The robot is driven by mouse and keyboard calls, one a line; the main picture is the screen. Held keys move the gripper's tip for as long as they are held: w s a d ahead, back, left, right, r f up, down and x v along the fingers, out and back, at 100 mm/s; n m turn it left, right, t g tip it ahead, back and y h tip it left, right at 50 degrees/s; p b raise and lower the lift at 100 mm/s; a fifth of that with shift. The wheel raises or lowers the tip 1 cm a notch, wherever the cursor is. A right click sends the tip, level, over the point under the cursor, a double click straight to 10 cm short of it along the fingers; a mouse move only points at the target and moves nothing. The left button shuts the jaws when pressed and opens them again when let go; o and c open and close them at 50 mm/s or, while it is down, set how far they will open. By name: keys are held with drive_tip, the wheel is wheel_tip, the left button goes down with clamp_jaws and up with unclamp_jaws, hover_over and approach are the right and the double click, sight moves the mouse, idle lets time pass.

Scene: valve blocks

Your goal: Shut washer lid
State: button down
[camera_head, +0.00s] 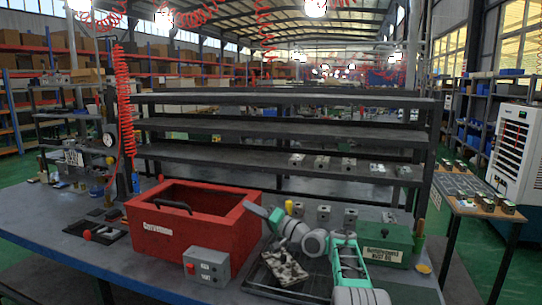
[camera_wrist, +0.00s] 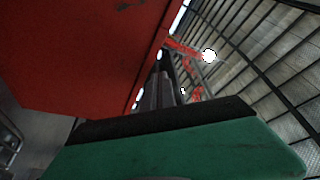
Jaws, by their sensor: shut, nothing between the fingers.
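The red washer box (camera_head: 220,238) stands on the bench left of centre, with a white label on its front. Its top is open and the dark inside shows. I cannot make out a separate raised lid. My gripper (camera_head: 254,212) is shut and empty by the box's upper right edge; whether it touches is unclear. In the wrist view a red surface (camera_wrist: 85,50) fills the upper left, close to my gripper's fingers (camera_wrist: 158,92); I cannot tell if it is wall or lid.
A grey control box (camera_head: 206,267) stands in front of the washer. A dark tray (camera_head: 262,283) with a metal part (camera_head: 286,267) lies right of it. A green box (camera_head: 384,245) stands farther right. Several metal blocks and shelves are behind.

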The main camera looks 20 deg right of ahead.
drive_tip(key=shift+a+f+b, duration=0.15)
drive_tip(key=shift+f+b, duration=0.15)
drive_tip(key=shift+f, duration=0.85)
wheel_tip(320, 180, up, 6)
drive_tip(key=p, duration=0.3)
drive_tip(key=s+d+f+b, duration=0.2)
drive_tip(key=s+d+f, duration=0.2)
drive_tip(key=s+d, duration=0.3)
drive_tip(key=a+r+n+g+h+p, duration=0.2)
drive_tip(key=a+r+g+h+p, duration=0.15)
drive_tip(key=a, duration=0.65)
drive_tip(key=s+a+g+h+p, duration=0.3)
drive_tip(key=s+a+h+p, duration=0.1)
drive_tip(key=s, duration=0.4)
drive_tip(key=s+f+g+h+p, duration=0.2)
drive_tip(key=s+f+g, duration=0.1)
drive_tip(key=s, duration=1.3)
drive_tip(key=s+d+f+n+g+h+p, duration=0.1)
drive_tip(key=s+f, duration=0.4)
drive_tip(key=s, duration=1)
drive_tip(key=shift+s+f+g+h+p, duration=0.3)
drive_tip(key=shift+s+g+h+p, duration=0.15)
drive_tip(key=shift+g+h, duration=0.6)
